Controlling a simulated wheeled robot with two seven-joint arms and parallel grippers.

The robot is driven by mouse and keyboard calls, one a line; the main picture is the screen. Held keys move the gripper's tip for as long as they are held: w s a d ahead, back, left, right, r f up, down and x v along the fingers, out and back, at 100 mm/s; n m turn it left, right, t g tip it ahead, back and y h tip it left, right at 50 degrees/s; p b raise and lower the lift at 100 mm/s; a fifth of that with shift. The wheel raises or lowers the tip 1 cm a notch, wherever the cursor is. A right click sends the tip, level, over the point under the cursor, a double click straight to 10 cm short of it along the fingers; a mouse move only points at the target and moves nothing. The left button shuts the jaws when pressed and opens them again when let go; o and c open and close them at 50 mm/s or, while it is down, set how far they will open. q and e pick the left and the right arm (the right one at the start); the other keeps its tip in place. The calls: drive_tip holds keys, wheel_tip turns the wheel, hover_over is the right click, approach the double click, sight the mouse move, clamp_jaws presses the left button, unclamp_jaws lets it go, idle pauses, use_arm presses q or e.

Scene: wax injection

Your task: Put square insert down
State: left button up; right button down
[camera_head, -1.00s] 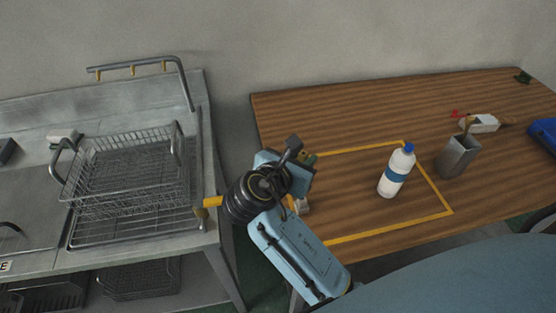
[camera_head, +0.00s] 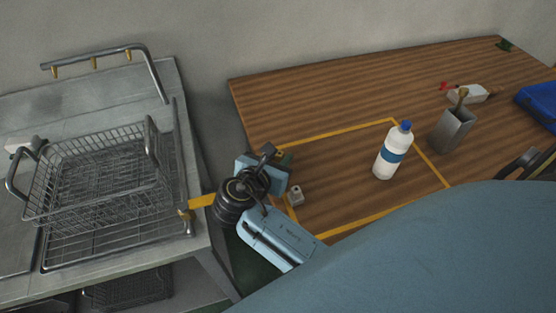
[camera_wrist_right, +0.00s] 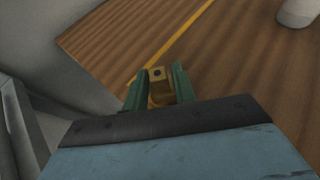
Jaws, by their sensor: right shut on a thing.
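My right gripper (camera_head: 283,158) is over the left end of the wooden table, with its green fingers partly hidden by the wrist in the head view. In the right wrist view the gripper (camera_wrist_right: 159,88) is shut on a small brass-brown block with a dark hole, the square insert (camera_wrist_right: 157,75). Table wood shows past it. In the head view a small grey block with a hole (camera_head: 295,195) shows just right of the gripper; I cannot tell whether it is the same piece. My left gripper is out of view.
A yellow outline (camera_head: 345,132) marks the table, with a white bottle (camera_head: 391,152) inside it. A grey metal holder (camera_head: 452,130), a white box (camera_head: 467,94) and a blue bin (camera_head: 540,103) are farther right. A wire basket (camera_head: 95,180) stands on the left counter.

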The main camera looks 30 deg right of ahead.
drive_tip(key=shift+f, duration=0.2)
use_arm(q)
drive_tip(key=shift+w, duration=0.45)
use_arm(e)
drive_tip(key=c, duration=1.5)
unclamp_jaws()
drive_tip(key=shift+f, duration=0.15)
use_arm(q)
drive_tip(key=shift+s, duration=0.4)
use_arm(e)
drive_tip(key=o, duration=0.4)
use_arm(q)
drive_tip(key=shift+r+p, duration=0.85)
drive_tip(key=shift+p, duration=0.1)
use_arm(e)
drive_tip(key=v, duration=1.2)
drive_tip(key=shift+r, duration=0.25)
